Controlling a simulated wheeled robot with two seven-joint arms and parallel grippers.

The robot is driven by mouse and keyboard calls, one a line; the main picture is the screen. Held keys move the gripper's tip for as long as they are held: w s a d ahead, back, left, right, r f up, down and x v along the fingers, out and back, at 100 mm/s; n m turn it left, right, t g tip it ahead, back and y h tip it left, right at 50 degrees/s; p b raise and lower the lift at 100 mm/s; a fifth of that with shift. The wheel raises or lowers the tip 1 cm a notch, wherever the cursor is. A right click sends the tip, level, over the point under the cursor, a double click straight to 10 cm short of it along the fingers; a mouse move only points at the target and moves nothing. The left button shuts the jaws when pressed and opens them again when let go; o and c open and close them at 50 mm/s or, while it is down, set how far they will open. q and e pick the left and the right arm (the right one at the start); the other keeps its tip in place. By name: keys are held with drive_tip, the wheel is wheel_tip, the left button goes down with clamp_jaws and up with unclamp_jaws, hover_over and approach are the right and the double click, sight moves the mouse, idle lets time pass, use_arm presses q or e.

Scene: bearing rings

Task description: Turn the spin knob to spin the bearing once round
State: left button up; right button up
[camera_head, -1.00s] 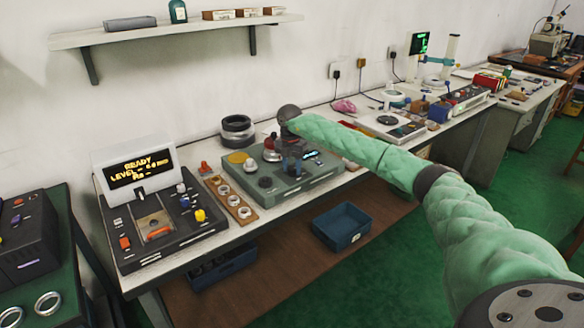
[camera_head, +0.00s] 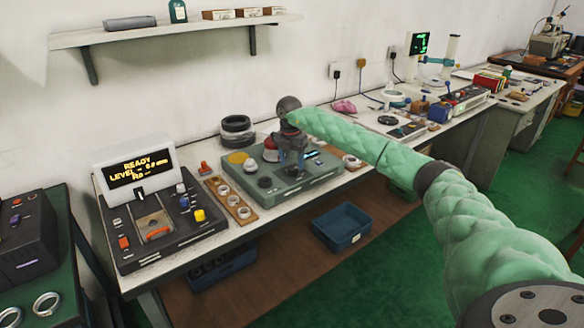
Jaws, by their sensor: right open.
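The green-grey bearing device (camera_head: 300,187) stands on the white bench in the middle. I cannot tell which of these is the spin knob. My right gripper (camera_head: 291,170) is open and points down over the right part of the device. It hides what is directly under it, and I cannot tell whether it touches anything. My left gripper is out of view.
A black console (camera_head: 187,237) with a lit "READY" display (camera_head: 137,172) stands left of the device. A wooden strip of rings (camera_head: 231,198) lies between them. Dark stacked rings (camera_head: 237,131) stand behind. A blue bin (camera_head: 341,227) is on the lower shelf.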

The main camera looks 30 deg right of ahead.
sight(291, 168)
wheel_tip(291, 168, up, 4)
drive_tip(key=shift+w+b, duration=0.1)
drive_tip(key=shift+b, duration=0.25)
drive_tip(key=shift+r, duration=0.7)
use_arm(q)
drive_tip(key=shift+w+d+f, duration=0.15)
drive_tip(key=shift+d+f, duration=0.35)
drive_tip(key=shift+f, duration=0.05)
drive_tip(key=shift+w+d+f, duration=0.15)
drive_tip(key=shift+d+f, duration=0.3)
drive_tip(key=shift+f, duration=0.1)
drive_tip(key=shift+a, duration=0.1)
